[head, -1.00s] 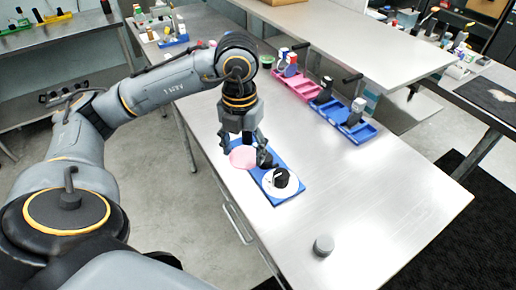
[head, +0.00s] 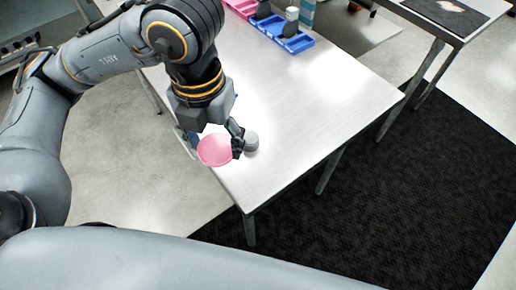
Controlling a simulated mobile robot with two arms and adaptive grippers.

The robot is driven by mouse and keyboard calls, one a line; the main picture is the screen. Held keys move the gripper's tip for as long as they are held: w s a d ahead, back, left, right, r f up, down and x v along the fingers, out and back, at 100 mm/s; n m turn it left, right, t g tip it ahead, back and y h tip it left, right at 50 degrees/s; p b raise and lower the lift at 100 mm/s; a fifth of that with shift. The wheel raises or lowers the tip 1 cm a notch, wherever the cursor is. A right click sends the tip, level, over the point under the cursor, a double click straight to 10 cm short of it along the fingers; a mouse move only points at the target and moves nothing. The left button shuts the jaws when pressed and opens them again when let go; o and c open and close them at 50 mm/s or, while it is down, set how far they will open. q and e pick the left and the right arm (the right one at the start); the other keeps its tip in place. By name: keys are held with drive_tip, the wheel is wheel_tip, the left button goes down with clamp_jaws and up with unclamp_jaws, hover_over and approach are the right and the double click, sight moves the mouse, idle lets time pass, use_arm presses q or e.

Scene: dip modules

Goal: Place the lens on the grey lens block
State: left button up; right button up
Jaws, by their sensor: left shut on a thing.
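The lens is a round pink disc (head: 214,151) at the near left edge of the metal table. My left gripper (head: 213,143) is shut on the lens and holds it tilted toward the camera. The grey lens block (head: 252,142) is a small round grey piece on the table, just right of the lens and the gripper's right finger. In this view the lens and block are apart or nearly so; I cannot tell the height between them. My right gripper is not in view.
The metal table (head: 320,110) is clear to the right of the block. Blue trays (head: 292,40) and a pink tray (head: 240,8) stand at its far end. The table's front corner is close to the block. A dark mat (head: 400,190) lies on the floor.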

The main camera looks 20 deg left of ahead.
use_arm(q)
drive_tip(key=shift+s+d+f, duration=0.1)
drive_tip(key=shift+s+d, duration=0.05)
drive_tip(key=shift+d, duration=0.1)
drive_tip(key=w+f+p, duration=0.2)
drive_tip(key=w, duration=0.3)
drive_tip(key=p, duration=0.3)
hover_over(249, 138)
wheel_tip(249, 138, down, 7)
drive_tip(key=shift+s+f, duration=0.1)
drive_tip(key=shift+f, duration=0.1)
wheel_tip(249, 138, down, 3)
drive_tip(key=shift+r+p, duration=0.1)
drive_tip(key=shift+p, duration=0.7)
drive_tip(key=shift+w+f, duration=0.2)
drive_tip(key=shift+f, duration=0.15)
drive_tip(key=shift+f+b, duration=0.25)
drive_tip(key=shift+b, duration=0.05)
drive_tip(key=o, duration=1)
drive_tip(key=shift+r, duration=0.1)
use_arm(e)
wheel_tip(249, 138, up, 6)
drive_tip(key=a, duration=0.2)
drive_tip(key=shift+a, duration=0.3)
